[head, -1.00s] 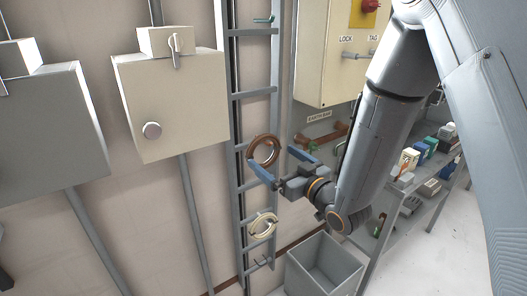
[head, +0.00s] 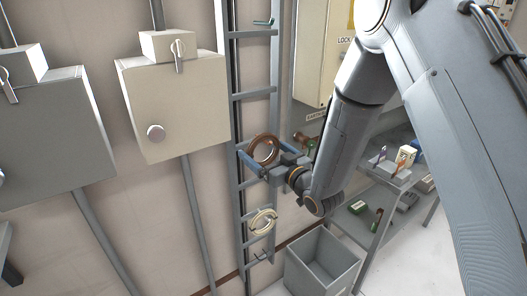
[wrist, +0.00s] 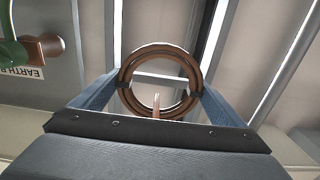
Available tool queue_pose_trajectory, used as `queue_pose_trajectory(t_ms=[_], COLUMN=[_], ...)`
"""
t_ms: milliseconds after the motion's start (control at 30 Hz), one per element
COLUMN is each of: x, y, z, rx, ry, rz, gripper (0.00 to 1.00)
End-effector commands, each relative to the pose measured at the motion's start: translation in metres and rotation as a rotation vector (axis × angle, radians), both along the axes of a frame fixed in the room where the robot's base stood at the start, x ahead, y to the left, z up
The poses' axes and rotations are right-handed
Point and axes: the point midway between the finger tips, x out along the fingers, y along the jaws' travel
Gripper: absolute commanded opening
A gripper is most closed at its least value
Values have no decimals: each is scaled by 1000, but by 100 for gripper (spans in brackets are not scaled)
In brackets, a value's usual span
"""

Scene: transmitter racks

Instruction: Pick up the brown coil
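The brown coil (head: 265,149) is a ring hanging upright at the ladder-like cable rack in the head view. In the wrist view the brown coil (wrist: 160,50) is straight ahead, with dark bands on its left and right sides. A pale peg shows through its lower opening. My gripper (head: 260,152) is at the coil in the head view. In the wrist view the blue fingers of my gripper (wrist: 160,90) stand wide apart, one along each side of the coil. The fingers look open. Whether their tips touch the coil cannot be told.
A cream coil (head: 263,222) hangs lower on the cable rack (head: 238,190). A grey open bin (head: 323,262) stands on the floor below. A shelf (head: 385,178) with small boxes is at the right. Grey and cream wall boxes (head: 183,105) are at the left.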

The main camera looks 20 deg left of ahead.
Motion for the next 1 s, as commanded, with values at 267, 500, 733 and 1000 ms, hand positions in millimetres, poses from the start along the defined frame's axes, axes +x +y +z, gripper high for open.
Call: queue_pose_trajectory(t_ms=[267, 500, 733, 1000], x=[0, -1, -2, -2], y=[0, -3, -3, -3], z=[1, 7, 31, 66], rx=[1, 2, 2, 2], ry=[-1, -3, -4, -4], rz=[0, 0, 0, 0], gripper=[66, 66, 66, 66])
